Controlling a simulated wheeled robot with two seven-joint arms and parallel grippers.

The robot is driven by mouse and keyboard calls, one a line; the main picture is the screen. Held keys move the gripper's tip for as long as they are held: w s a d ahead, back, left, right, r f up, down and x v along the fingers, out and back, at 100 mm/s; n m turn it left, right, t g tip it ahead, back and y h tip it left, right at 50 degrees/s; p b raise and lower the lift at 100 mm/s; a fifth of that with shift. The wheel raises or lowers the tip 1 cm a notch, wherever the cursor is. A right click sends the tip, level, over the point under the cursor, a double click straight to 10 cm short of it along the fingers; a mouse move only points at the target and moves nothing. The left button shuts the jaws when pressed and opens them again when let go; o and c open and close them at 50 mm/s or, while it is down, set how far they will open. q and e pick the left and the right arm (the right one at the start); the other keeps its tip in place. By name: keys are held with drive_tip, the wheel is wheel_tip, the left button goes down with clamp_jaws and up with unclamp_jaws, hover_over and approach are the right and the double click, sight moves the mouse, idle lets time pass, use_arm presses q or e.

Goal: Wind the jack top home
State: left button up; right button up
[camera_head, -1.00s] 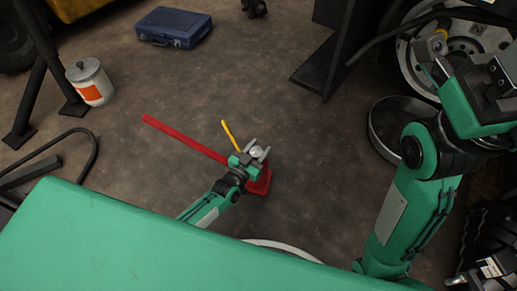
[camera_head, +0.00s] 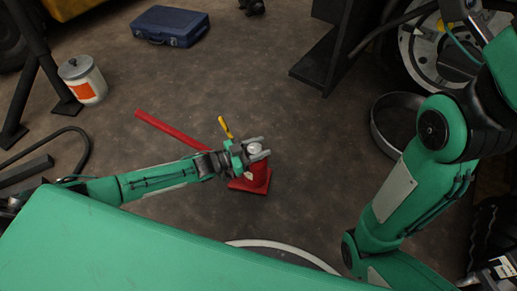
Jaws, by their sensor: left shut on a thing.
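The red jack (camera_head: 260,181) stands upright on the floor in the middle of the head view. Its silvery round top (camera_head: 255,149) shows between the fingers of my left gripper (camera_head: 258,151), which is shut on it. My left arm comes in from the left and partly hides the jack's upper body. A long red bar (camera_head: 168,130) lies on the floor to the upper left of the jack. My right arm stands at the right, and its gripper is out of the picture.
A yellow-handled tool (camera_head: 225,127) lies just behind the jack. A blue toolbox (camera_head: 171,27) and a white can with an orange label (camera_head: 83,82) are farther back. A dark round pan (camera_head: 392,128) and a wheel hub (camera_head: 437,55) are at the right.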

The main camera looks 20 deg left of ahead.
use_arm(q)
drive_tip(key=shift+r+m+g+h, duration=0.15)
drive_tip(key=shift+m+g+h, duration=0.25)
drive_tip(key=shift+g, duration=0.1)
drive_tip(key=o, duration=1)
drive_tip(key=shift+r, duration=0.1)
drive_tip(key=shift+c, duration=0.2)
drive_tip(key=shift+o, duration=0.2)
drive_tip(key=shift+s+a, duration=0.1)
